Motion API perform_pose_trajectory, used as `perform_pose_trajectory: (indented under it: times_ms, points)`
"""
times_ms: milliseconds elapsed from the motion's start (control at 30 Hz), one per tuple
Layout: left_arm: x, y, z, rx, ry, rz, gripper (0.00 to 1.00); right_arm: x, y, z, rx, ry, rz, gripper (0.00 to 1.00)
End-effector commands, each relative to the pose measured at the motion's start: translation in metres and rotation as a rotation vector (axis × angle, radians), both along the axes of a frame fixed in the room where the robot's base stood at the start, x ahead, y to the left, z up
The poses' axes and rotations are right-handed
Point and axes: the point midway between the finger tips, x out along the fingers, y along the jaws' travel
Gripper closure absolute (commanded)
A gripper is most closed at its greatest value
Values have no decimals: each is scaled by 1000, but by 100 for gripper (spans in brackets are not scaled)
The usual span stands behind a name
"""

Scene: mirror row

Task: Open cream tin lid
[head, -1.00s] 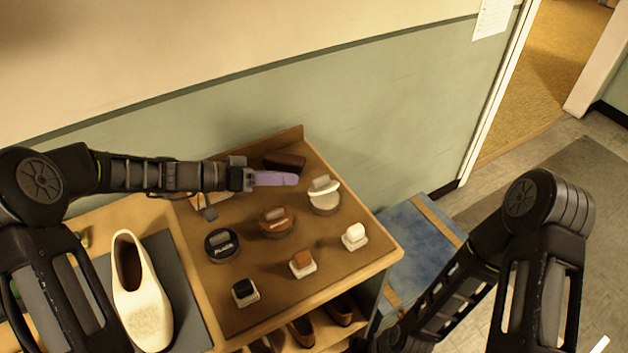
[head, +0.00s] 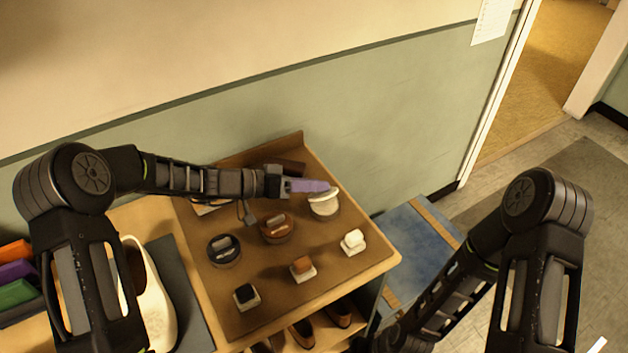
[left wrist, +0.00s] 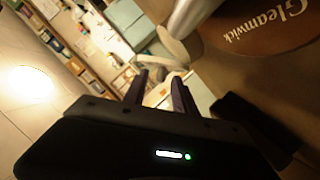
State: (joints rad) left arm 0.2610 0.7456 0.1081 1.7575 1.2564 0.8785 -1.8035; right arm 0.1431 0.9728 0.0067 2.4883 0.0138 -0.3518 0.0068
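The cream tin (head: 325,208) stands at the right rear of the brown display board, with a pale lid (head: 332,201) that looks tilted on it. My left gripper (head: 316,186) reaches in from the left, its purple fingers at the lid's grip and hiding most of it. In the left wrist view the fingers (left wrist: 160,90) are apart. A pale curved piece, seemingly the cream lid (left wrist: 173,45), shows just beyond their tips; I cannot tell whether they touch it. My right gripper is out of view.
A brown tin (head: 276,228) and a black tin (head: 223,250) stand left of the cream tin. White (head: 353,241), brown (head: 303,268) and black (head: 246,295) small pieces sit in front. A dark brush-like block (head: 290,167) lies behind my gripper.

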Motion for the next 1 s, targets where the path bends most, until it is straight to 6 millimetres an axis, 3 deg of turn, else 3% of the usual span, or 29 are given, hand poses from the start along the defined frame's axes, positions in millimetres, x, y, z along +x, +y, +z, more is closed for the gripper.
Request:
perform_pose_trajectory:
  times_ms: [300, 700, 1000]
  points:
    - [1, -3, -1, 0, 0, 0, 68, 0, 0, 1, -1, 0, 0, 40]
    - [1, -3, -1, 0, 0, 0, 100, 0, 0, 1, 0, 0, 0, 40]
    - [1, -3, -1, 0, 0, 0, 100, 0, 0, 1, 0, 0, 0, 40]
